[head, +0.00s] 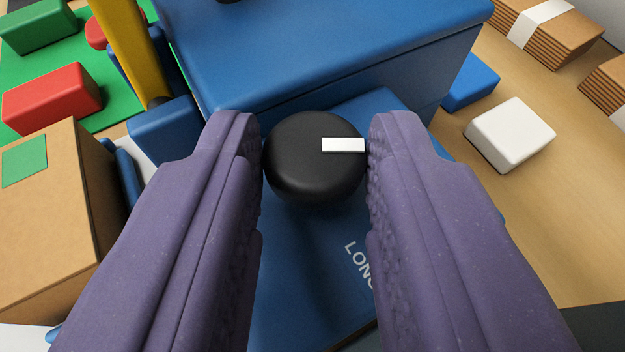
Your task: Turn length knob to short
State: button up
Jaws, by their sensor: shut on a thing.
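The length knob (308,165) is a round black knob with a white pointer mark on its top. The mark points to the right in the picture. The knob sits on a sloped blue panel (300,290) of the blue machine (330,55). White lettering reading "LONG" shows below and right of the knob, partly covered by the right finger. No "short" label shows. My gripper (315,160) has its two purple fingers shut on the knob, one on the left side and one on the right.
A cardboard box (50,245) with a green patch stands at left. Behind it, red (52,98) and green (38,25) blocks lie on a green surface by a yellow post (125,45). A white block (510,133), a blue block (470,85) and banded brown stacks (545,30) lie at right.

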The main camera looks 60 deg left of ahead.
jog(key=o, duration=0.7)
jog(key=p+v, duration=0.1)
jog(key=v, duration=0.6)
jog(key=shift+s+d+r, duration=0.1)
jog(key=shift+d+r, duration=0.05)
jog(key=shift+d, duration=0.2)
